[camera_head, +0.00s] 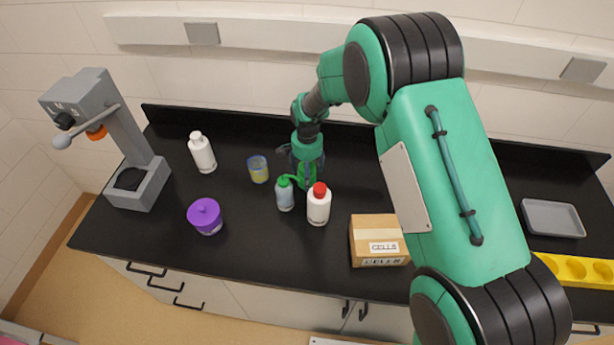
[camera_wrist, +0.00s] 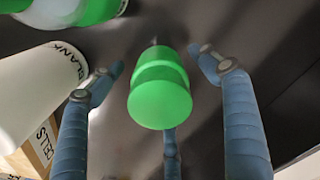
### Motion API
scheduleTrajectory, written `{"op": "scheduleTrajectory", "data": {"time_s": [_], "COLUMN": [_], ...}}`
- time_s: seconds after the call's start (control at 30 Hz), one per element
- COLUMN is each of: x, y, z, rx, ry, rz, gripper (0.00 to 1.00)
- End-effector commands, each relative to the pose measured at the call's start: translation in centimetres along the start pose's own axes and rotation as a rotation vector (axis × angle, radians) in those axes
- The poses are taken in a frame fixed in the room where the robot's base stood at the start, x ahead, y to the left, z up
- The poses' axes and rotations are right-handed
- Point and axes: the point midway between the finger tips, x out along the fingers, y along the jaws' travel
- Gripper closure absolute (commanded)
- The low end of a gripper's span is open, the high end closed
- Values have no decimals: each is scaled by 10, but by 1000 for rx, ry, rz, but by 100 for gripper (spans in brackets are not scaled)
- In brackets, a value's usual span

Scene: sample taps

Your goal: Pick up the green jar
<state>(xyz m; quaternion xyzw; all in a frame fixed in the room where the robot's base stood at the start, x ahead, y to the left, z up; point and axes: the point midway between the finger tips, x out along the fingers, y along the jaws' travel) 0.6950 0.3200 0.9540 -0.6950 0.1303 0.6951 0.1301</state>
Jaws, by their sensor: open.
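The green jar (camera_wrist: 160,95) stands on the black bench and shows in the middle of the wrist view, its lid towards the camera. In the head view the green jar (camera_head: 307,178) is partly hidden under my gripper (camera_head: 306,160). My gripper (camera_wrist: 158,70) is open, with its blue-grey fingers spread around the jar; gaps show between the fingers and the jar, and I see no contact.
Close on the left in the wrist view are a white bottle (camera_wrist: 30,85) and a green-capped bottle (camera_wrist: 75,10). The head view also shows a cardboard box (camera_head: 378,240), a purple jar (camera_head: 205,216), a beaker (camera_head: 258,169), another white bottle (camera_head: 202,154) and a grey tray (camera_head: 553,218).

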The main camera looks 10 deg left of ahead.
Motion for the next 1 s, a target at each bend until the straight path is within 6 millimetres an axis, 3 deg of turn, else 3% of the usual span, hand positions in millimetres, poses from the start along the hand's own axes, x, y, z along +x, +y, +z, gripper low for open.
{"op": "scheduleTrajectory", "data": {"time_s": [0.2,0.77,1.0], "x": [19,20,20], "y": [0,0,0], "z": [0,0,0], "rx": [0,0,0], "ry": [-1,0,0], "rz": [1,0,0], "gripper": [24,24,68]}}
